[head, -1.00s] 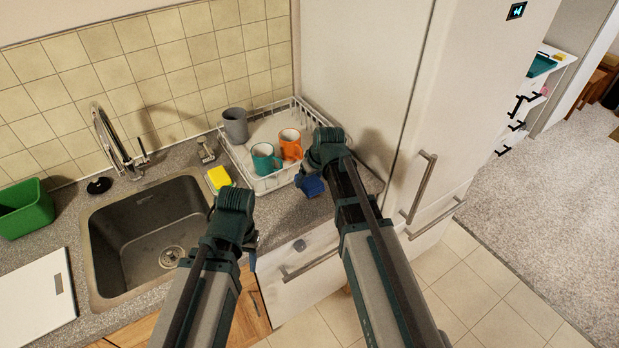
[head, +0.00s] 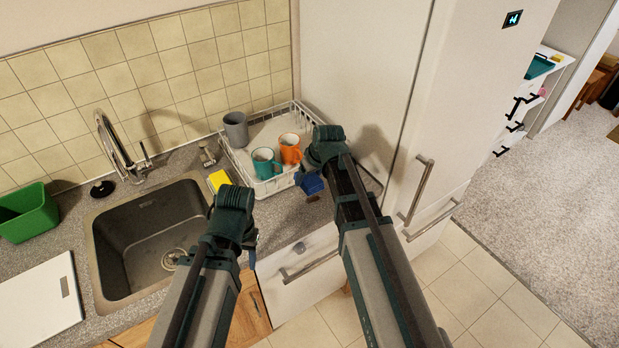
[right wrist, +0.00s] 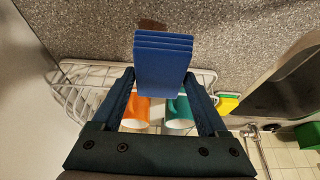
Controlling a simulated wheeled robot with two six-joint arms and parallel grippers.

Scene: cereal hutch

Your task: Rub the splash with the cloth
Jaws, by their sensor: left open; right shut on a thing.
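A folded blue cloth (right wrist: 163,62) is between the fingers of my right gripper (right wrist: 165,88), which is shut on it. In the head view the cloth (head: 312,185) hangs below my right gripper (head: 318,172), in front of the dish rack. My left gripper (head: 240,222) is open and empty over the counter's front edge, right of the sink.
A white wire dish rack (head: 268,185) holds a grey cup (head: 235,128), a teal mug (head: 265,162) and an orange mug (head: 290,148). A yellow sponge (head: 219,180) lies beside the sink (head: 130,290). A tall white fridge (head: 400,110) stands close on the right.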

